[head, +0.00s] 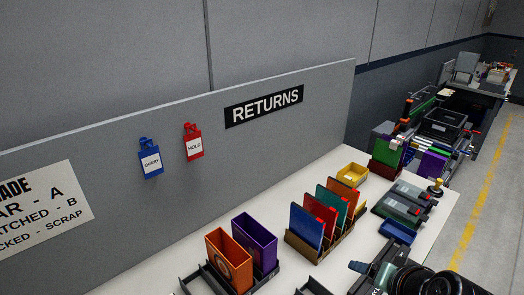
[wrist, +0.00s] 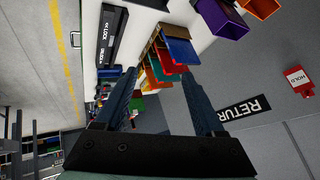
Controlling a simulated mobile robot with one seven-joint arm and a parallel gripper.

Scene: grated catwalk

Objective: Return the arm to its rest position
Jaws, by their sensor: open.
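My gripper (wrist: 161,74) shows in the wrist view with its two dark fingers spread wide apart. Nothing is held between them. The fingers reach out over the scene toward the rack of coloured panels (wrist: 172,50), which appears beyond the tips, apart from them as far as I can see. The wrist view is turned, with the RETURNS sign (wrist: 240,108) upside down at the right. In the head view I cannot make out the gripper clearly; dark rounded parts crowd the lower right corner.
A white table (head: 345,265) carries an orange bin (head: 228,258), a purple bin (head: 256,242), a panel rack (head: 315,250), a yellow tray (head: 352,174) and a blue tray (head: 397,231). A grey partition (head: 290,140) with a blue tag (head: 150,160) and red tag (head: 193,143) stands behind. Floor lies right.

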